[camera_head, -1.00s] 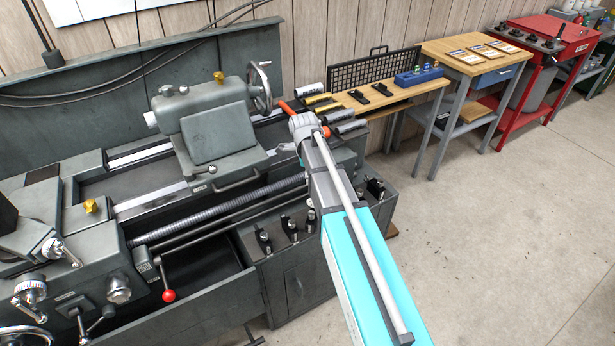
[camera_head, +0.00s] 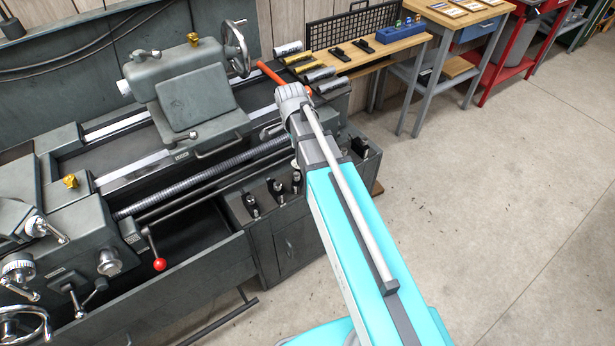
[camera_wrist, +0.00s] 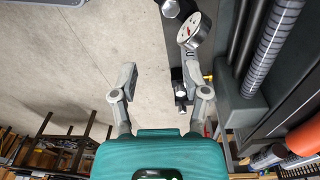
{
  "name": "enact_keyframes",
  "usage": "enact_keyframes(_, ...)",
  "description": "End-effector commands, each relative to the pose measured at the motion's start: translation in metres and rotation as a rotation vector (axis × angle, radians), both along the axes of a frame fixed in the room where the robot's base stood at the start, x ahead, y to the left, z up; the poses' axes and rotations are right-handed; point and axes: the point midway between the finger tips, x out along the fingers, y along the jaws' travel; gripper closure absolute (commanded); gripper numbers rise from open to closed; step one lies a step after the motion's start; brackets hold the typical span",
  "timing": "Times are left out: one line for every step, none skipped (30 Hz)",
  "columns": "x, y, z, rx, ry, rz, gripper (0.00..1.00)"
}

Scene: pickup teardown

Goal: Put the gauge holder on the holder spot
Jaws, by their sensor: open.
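My gripper (camera_wrist: 159,76) is open in the wrist view, with its two grey fingers apart and the pale floor showing between them. A round white-faced dial gauge (camera_wrist: 190,31) shows beyond the right fingertip, apart from it. It seems to sit on a dark holder, but its lower part is unclear. A black holder (camera_wrist: 180,92) shows close beside the right finger; I cannot tell whether they touch. In the head view, several black holders (camera_head: 251,204) stand on the cabinet ledge under the lathe bed. My arm covers part of that ledge. I cannot make out a marked holder spot.
The grey lathe (camera_head: 190,95) fills the left of the head view, with a red-knobbed lever (camera_head: 160,265). An orange handle (camera_head: 269,73) and cylinders lie at its right end. Beyond is a wooden bench (camera_head: 372,57) with a blue block (camera_head: 401,34). Floor at right is clear.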

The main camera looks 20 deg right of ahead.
Motion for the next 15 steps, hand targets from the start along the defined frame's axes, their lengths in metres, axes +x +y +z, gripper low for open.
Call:
enact_keyframes(-0.011, 0.0, 0.0, 0.006, 0.003, 0.072, 0.4)
enact_keyframes(-0.015, 0.0, 0.0, 0.01, 0.005, 0.118, 0.4)
enact_keyframes(-0.021, 0.0, 0.0, 0.016, 0.008, 0.179, 0.4)
enact_keyframes(-0.025, 0.0, 0.0, 0.019, 0.008, 0.225, 0.4)
enact_keyframes(-0.029, 0.0, 0.0, 0.023, 0.01, 0.272, 0.4)
enact_keyframes(-0.034, 0.001, 0.0, 0.029, 0.012, 0.333, 0.4)
enact_keyframes(-0.038, 0.001, 0.0, 0.032, 0.013, 0.379, 0.4)
enact_keyframes(-0.042, 0.001, 0.0, 0.037, 0.014, 0.426, 0.4)
enact_keyframes(-0.047, 0.001, 0.0, 0.042, 0.015, 0.487, 0.4)
enact_keyframes(-0.051, 0.001, 0.0, 0.045, 0.016, 0.533, 0.4)
enact_keyframes(-0.055, 0.001, 0.0, 0.047, 0.018, 0.58, 0.4)
enact_keyframes(-0.061, 0.002, 0.0, 0.051, 0.018, 0.641, 0.4)
enact_keyframes(-0.065, 0.002, 0.0, 0.054, 0.019, 0.686, 0.4)
enact_keyframes(-0.069, 0.002, 0.0, 0.058, 0.019, 0.733, 0.4)
enact_keyframes(-0.074, 0.002, -0.001, 0.061, 0.02, 0.795, 0.4)
